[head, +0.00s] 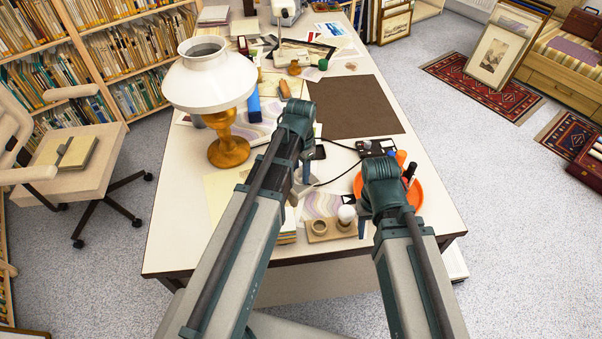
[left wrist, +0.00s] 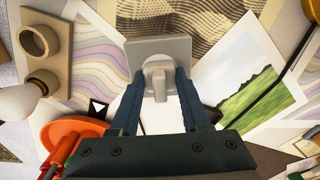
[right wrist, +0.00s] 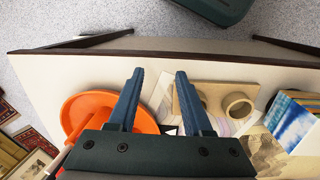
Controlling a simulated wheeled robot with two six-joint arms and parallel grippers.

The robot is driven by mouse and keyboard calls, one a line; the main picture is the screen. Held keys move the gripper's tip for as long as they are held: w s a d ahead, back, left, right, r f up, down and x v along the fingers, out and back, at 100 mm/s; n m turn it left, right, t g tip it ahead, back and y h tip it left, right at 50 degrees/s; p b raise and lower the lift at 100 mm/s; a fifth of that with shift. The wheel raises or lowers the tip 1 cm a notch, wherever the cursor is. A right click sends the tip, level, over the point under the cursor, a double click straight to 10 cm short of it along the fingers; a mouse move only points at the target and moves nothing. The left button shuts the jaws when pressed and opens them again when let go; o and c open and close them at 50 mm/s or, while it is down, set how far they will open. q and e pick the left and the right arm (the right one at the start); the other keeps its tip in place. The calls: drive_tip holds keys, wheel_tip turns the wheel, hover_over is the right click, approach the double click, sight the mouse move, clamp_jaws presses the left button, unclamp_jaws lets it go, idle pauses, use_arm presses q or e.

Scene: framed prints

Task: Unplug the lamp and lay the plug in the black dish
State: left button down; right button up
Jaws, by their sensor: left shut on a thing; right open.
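The lamp (head: 212,80) has a white shade and an amber base and stands at the desk's left side. My left gripper (left wrist: 157,82) is shut on a pale grey piece (left wrist: 158,50) with a square plate and a rounded knob between the fingers. I cannot tell whether this is the plug, a socket or both. In the head view, my left arm hides most of it. A thin black cable (head: 340,174) runs on the desk right of my left arm. My right gripper (right wrist: 157,78) is open and empty above the desk's near part. I cannot pick out the black dish with certainty.
An orange dish (head: 432,196) holding tools lies by my right gripper. A wooden holder (head: 318,231) with round cups and a white bulb (head: 346,213) stands near the front. A black item (head: 376,148) and a brown mat (head: 355,105) lie further back. Papers cover the middle.

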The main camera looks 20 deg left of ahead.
sight(300, 168)
use_arm(q)
drive_tip(key=shift+r, duration=0.2)
use_arm(e)
drive_tip(key=shift+r, duration=0.15)
use_arm(q)
drive_tip(key=shift+r+p, duration=2.85)
drive_tip(key=shift+p, duration=0.15)
use_arm(e)
drive_tip(key=shift+r, duration=2.85)
